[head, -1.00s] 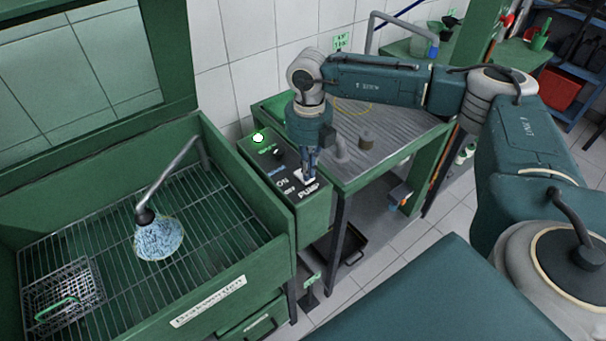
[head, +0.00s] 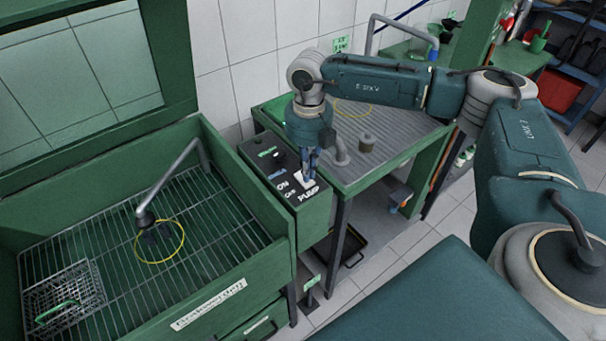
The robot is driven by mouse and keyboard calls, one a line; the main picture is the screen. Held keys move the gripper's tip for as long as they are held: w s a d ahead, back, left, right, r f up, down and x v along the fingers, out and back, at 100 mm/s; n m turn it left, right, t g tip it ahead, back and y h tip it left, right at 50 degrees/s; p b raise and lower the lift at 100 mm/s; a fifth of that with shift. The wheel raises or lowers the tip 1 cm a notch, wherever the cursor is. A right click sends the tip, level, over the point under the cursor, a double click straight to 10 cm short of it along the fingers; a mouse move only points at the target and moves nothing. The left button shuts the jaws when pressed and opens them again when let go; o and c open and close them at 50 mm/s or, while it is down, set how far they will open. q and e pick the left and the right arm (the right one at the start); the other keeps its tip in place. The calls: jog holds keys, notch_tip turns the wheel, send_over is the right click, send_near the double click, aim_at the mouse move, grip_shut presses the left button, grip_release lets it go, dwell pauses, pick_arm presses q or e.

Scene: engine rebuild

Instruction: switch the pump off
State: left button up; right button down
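The pump control box (head: 318,215) is green with a black top panel marked ON, OFF and PUMP, standing right of the wash basin. A pale rocker switch (head: 308,181) sits near the front of the panel. My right gripper (head: 309,176) points straight down with its fingers close together at the switch and partly hides it; I cannot tell whether they touch. The bent spout (head: 172,182) over the basin gives no visible stream. My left gripper is not in view.
The green wash basin (head: 275,262) has a grid floor, a wire basket (head: 64,296) and a yellow ring (head: 160,242) below the spout. A ribbed-top bench (head: 385,145) stands just right of the box, with a small round knob-like part (head: 366,142) on it.

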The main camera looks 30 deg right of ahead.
jog(key=shift+s+r+p, duration=0.1)
jog(key=shift+r+p, duration=1.35)
jog(key=shift+r, duration=1.25)
